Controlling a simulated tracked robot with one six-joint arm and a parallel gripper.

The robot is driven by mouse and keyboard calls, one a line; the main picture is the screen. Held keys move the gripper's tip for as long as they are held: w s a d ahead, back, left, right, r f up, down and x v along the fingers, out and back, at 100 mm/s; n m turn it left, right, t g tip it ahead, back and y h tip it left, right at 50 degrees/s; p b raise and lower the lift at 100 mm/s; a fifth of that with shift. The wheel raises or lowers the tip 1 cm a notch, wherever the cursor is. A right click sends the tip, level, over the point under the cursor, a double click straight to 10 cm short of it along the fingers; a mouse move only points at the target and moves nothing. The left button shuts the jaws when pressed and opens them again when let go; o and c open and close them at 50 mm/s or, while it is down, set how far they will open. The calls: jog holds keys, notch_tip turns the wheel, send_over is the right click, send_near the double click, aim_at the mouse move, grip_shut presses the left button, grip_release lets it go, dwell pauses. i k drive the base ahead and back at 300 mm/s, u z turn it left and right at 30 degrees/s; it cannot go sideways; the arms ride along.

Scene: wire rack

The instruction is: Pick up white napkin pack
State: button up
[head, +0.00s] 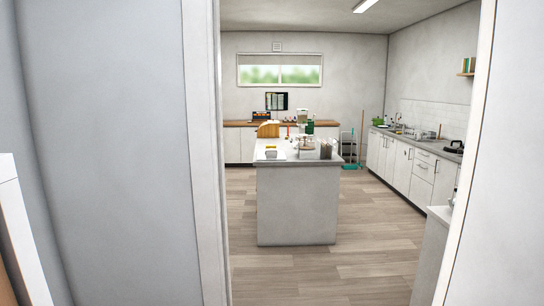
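I cannot make out a white napkin pack for certain. A small pale item (276,154) lies on the near left part of the kitchen island (296,205), but it is too small to identify. Other small items stand close together on the island top, among them a tan wooden object (268,130) and a green and white item (304,121). My gripper is not in view.
I face a doorway with a white frame (208,150) on the left. Wood floor (375,235) lies open right of the island. White cabinets (405,163) line the right wall; a nearer counter (430,250) stands by the right jamb. A wooden-topped counter (238,124) is at the back.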

aim_at(271, 152)
jog(key=u, duration=0.05)
jog(key=i, duration=4.35)
